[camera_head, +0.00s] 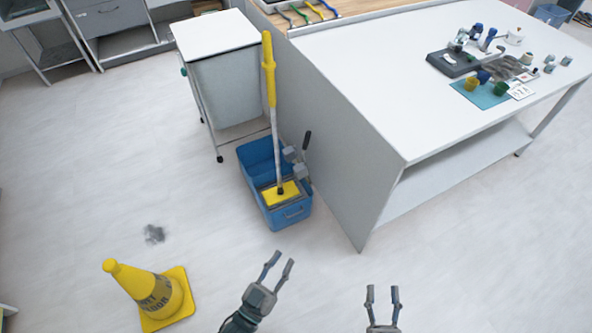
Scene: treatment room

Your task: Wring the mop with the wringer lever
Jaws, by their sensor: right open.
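The mop (269,85) has a yellow grip and a grey shaft, and stands nearly upright in the blue bucket (262,157). Its lower end meets a yellow piece (287,193) at the front of the bucket. The wringer lever (306,141) has a dark handle and rises at the bucket's right side, close to the table panel. My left gripper (279,261) is open and empty, in front of the bucket and apart from it. My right gripper (383,292) is open and empty, further right over bare floor.
A white cart (232,87) stands behind the bucket. The white table (372,62) bounds the right side. Floor before the bucket is clear.

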